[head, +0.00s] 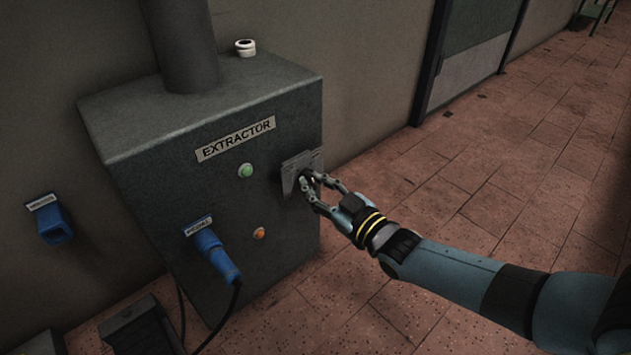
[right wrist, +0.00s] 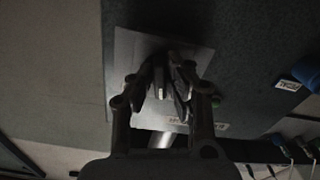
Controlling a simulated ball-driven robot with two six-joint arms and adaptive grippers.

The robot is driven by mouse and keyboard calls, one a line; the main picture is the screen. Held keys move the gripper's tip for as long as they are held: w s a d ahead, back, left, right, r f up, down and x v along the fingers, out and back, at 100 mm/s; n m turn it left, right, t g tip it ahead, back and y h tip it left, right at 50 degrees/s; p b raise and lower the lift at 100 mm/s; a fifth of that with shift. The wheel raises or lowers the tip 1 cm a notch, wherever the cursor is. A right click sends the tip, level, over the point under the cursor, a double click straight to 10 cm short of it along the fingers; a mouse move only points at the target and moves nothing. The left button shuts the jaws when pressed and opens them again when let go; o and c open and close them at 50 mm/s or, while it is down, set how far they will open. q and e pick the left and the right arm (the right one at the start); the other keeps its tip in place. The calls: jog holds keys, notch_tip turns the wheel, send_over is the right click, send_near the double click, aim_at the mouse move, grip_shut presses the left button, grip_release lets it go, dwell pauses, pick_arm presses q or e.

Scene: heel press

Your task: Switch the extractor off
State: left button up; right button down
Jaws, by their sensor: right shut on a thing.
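The extractor is a dark grey cabinet (head: 140,190) with an EXTRACTOR label (head: 236,139). On its front are a green lamp or button (head: 245,170) and an orange one (head: 259,233). A metal switch plate (head: 291,164) sits at the right of the front face; it also shows in the right wrist view (right wrist: 130,58). My right gripper (head: 308,181) is at this plate, its fingers closed around a small switch part (right wrist: 161,92), mostly hidden between them. I cannot tell the switch's position. My left gripper is not in view.
A blue plug (head: 218,256) with a dark cable sticks out of the cabinet's front. A blue wall socket (head: 53,222) is at the left. A white roll-like thing (head: 245,47) stands on top, near a thick duct (head: 182,45). The tiled floor (head: 480,180) at right is mostly clear.

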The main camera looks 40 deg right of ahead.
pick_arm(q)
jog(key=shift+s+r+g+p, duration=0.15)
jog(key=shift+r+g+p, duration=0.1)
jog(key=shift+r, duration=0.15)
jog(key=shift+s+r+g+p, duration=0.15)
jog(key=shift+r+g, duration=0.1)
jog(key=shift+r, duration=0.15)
pick_arm(e)
jog(key=shift+n, duration=1.9)
jog(key=c, duration=1.3)
grip_release()
jog(key=shift+c, duration=0.2)
jog(key=s+d, duration=0.1)
jog(key=s, duration=1.1)
